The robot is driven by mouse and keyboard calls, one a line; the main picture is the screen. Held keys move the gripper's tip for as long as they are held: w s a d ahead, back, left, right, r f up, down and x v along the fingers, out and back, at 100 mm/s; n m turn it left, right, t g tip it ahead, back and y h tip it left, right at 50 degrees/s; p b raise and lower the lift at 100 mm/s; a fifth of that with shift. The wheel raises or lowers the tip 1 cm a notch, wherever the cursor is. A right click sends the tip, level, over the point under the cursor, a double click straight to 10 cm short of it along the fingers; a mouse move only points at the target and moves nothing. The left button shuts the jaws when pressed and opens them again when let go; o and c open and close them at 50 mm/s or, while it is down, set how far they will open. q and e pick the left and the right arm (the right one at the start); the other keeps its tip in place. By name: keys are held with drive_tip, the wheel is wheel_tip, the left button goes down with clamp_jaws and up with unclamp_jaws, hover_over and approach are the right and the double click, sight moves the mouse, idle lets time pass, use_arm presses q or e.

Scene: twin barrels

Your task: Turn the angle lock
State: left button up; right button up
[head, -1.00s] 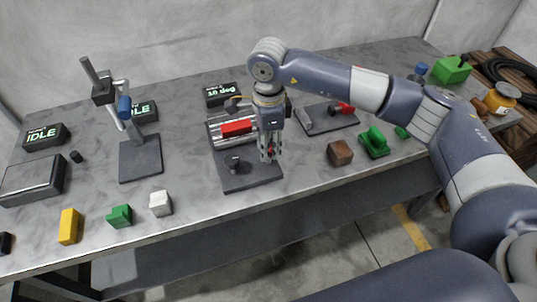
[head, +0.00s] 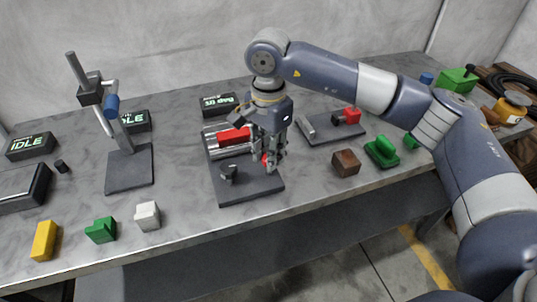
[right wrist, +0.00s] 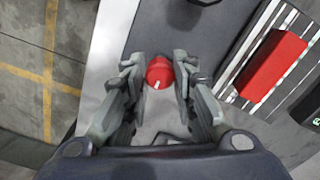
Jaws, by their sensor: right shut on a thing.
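A small red knob with a white mark (right wrist: 158,74) sits between the fingertips of my right gripper (right wrist: 160,78) in the right wrist view. The fingers are closed against its two sides. In the head view my right gripper (head: 268,158) points down over the front right of a dark base plate (head: 232,191), with a bit of the red knob (head: 265,159) showing between the fingers. A silver ribbed fixture with a red block (head: 235,137) stands on the same plate, left of the gripper. My left gripper is not in view.
A small dark post (head: 229,173) stands on the plate. A stand with a blue handle (head: 112,105) is at the left. A brown cube (head: 346,163) and a green part (head: 382,152) lie to the right. Yellow (head: 44,240), green and white blocks lie near the front edge.

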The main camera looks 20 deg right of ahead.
idle(0.4)
drive_tip(key=o, duration=1.1)
wheel_tip(320, 180, up, 12)
drive_tip(key=shift+r, duration=0.1)
